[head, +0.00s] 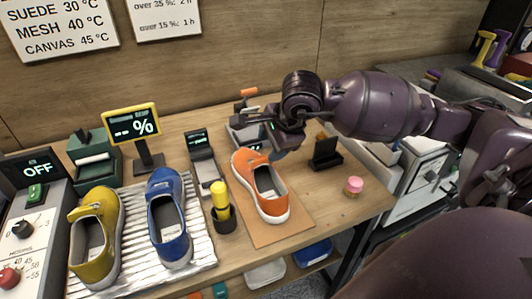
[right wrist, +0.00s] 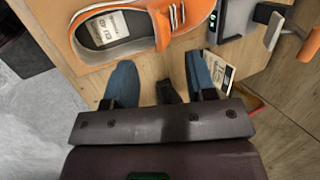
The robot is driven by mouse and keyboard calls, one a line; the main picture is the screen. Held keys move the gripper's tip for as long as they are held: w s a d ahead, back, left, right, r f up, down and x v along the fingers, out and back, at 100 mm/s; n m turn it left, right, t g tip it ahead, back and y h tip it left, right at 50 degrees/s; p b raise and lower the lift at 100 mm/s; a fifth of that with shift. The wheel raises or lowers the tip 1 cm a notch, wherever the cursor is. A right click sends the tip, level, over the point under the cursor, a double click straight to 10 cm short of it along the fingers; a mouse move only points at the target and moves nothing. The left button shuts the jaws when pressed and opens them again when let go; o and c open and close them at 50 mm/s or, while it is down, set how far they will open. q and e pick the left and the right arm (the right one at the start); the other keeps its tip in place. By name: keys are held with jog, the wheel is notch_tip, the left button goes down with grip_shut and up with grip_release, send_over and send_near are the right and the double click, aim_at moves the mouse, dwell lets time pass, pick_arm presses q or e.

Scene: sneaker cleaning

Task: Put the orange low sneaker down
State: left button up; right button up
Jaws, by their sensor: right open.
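My left gripper is not in view.
A yellow sneaker (head: 107,210) and a blue sneaker (head: 162,196) stand on a ribbed silver tray (head: 203,231). A yellow-topped dark holder (head: 224,220) is close left of the mat. A pink-lidded jar (head: 353,187) and a black stand (head: 326,155) are to the right.

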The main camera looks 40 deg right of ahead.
jog(key=shift+v, duration=1.9)
